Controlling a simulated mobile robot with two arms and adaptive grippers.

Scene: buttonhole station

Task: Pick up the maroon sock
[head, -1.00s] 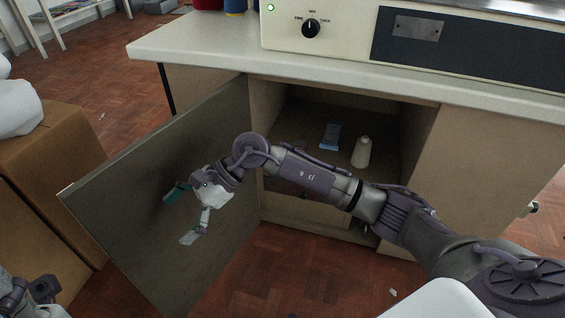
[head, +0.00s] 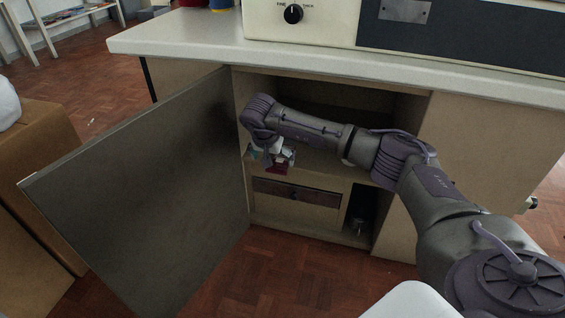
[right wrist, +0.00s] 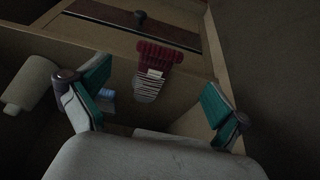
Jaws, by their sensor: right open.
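The maroon sock has a ribbed maroon cuff and a grey striped foot, and shows whole in the right wrist view (right wrist: 158,68). It lies on the cupboard shelf, cuff at the front edge above the drawer. In the head view only some maroon of the sock (head: 279,168) shows below my right gripper (head: 272,153), which hides the rest. My right gripper is inside the cupboard opening. In the right wrist view its teal-padded fingers (right wrist: 157,106) are wide apart with nothing between them, and the sock is beyond them. My left gripper is out of view.
The cupboard door (head: 140,190) stands open on the left. A drawer (head: 297,193) is under the shelf. The counter (head: 330,58) overhangs my right arm.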

